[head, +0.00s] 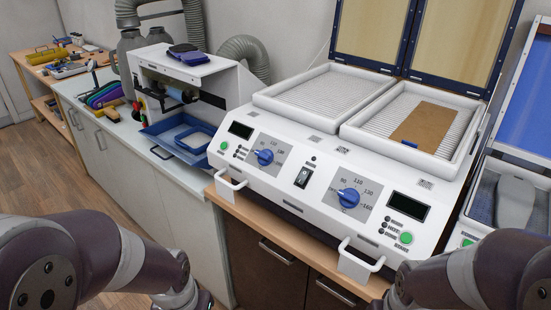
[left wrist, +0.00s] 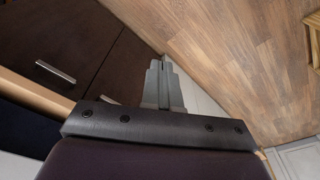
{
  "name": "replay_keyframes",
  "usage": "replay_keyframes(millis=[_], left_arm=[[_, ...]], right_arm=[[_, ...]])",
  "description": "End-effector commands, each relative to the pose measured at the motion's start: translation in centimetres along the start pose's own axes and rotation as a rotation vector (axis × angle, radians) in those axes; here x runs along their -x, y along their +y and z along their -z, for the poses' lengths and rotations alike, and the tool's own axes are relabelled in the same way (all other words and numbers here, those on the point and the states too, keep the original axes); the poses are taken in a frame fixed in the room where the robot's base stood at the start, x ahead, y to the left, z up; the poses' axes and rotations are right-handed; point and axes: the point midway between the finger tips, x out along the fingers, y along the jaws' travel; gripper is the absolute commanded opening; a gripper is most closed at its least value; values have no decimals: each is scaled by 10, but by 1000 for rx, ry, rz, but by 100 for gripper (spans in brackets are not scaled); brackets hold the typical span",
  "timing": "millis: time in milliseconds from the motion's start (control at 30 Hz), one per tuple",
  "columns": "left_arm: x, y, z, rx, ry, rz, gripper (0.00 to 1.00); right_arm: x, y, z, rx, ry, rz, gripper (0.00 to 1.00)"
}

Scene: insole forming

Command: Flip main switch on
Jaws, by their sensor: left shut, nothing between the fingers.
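The main switch (head: 303,177) is a small black rocker in the middle of the white machine's (head: 270,190) front panel, between two blue dials. I cannot tell its position for sure at this size. Both displays, the left one (head: 241,130) and the right one (head: 408,206), look dark. My left gripper (left wrist: 164,82) is shut and empty in the left wrist view, above the floor and beside dark cabinet doors. In the head view my arms show at the lower left and lower right, away from the switch. My right gripper is outside the frames.
White handles (head: 228,183) (head: 360,262) stick out from the machine's front. Its lids (head: 455,40) stand open, with a brown sheet (head: 424,126) on the right bed. A white grinder-like unit (head: 190,80) stands left, a blue-lidded machine (head: 520,100) right. The space before the panel is clear.

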Motion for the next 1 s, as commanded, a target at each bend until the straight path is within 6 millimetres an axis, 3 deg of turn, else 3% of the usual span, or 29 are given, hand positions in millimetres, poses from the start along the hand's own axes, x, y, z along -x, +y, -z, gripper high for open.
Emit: replay_keyframes(millis=[267, 333, 367, 467, 600, 700, 800, 1000], left_arm=[[1, 0, 0, 2, 0, 0, 0], [15, 4, 13, 40, 17, -10, 0], [27, 7, 24, 75, 32, -19, 0], [84, 29, 85, 283, 106, -90, 0], [166, 75, 174, 631, 181, -265, 0], [208, 104, 218, 814, 193, -387, 0], [231, 122, 241, 923, 189, -469, 0], [234, 130, 249, 967, 185, -503, 0]], right_arm=[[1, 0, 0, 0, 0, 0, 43], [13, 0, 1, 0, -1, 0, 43], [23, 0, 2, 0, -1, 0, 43], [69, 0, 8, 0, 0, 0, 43], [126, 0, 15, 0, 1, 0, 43], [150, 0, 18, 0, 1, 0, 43], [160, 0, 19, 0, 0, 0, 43], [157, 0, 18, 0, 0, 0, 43]])
